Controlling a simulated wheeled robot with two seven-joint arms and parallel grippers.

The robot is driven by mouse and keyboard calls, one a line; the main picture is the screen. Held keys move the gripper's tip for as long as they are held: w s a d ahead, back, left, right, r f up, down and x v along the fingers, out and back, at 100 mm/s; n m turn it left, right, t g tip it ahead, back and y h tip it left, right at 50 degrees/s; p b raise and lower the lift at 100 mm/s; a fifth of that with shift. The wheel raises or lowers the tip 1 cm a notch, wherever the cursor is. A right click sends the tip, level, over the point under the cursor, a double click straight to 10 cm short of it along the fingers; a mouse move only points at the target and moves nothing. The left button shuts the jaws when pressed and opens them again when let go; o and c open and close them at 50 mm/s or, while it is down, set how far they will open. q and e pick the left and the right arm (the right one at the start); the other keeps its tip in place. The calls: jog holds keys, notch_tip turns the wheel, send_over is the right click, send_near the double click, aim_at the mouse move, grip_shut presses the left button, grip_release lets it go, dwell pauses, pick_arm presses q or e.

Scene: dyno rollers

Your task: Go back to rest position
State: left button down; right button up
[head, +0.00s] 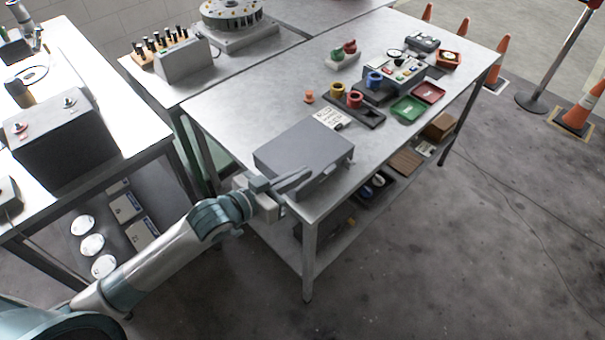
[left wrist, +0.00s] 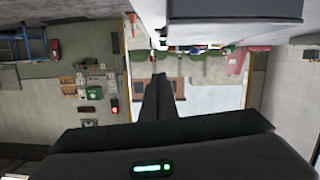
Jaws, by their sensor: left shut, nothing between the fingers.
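My left gripper (head: 293,182) is at the near left edge of the metal table (head: 232,105), close beside the front of a grey box (head: 303,150). It is shut and empty. In the left wrist view its fingers (left wrist: 158,92) lie together, pointing away from the camera, and a dark grey box-like body (left wrist: 235,10) hangs at the top of the picture. I cannot tell whether the fingers touch the box. My right gripper is in neither view.
On the table are red and green trays (head: 408,108), a control box (head: 398,72), coloured rings and a small orange cone (head: 309,97). A bench with a dark battery-like box (head: 62,125) stands at left. Traffic cones (head: 579,108) and open floor (head: 480,230) are at right.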

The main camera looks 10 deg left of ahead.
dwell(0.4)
pick_arm(q)
jog(key=s+a+f+n+g+y, duration=0.1)
jog(key=s+a+f+g+y, duration=0.3)
jog(key=s, duration=0.6)
jog(key=s+a+f+n+g+y, duration=0.25)
jog(key=s+f, duration=0.35)
jog(key=s, duration=0.4)
jog(key=s+a+f+g+y, duration=0.25)
jog(key=s+a+f, duration=0.2)
jog(key=s, duration=0.55)
notch_tip(320, 180, down, 29)
jog(key=d+g+b, duration=0.1)
jog(key=b, duration=0.1)
jog(key=s+a+f+g+b, duration=0.1)
jog(key=s+a+f, duration=0.2)
jog(key=s+f, duration=1.6)
notch_tip(320, 180, down, 2)
jog(key=shift+s+f+g, duration=0.15)
jog(key=shift+s+g, duration=0.15)
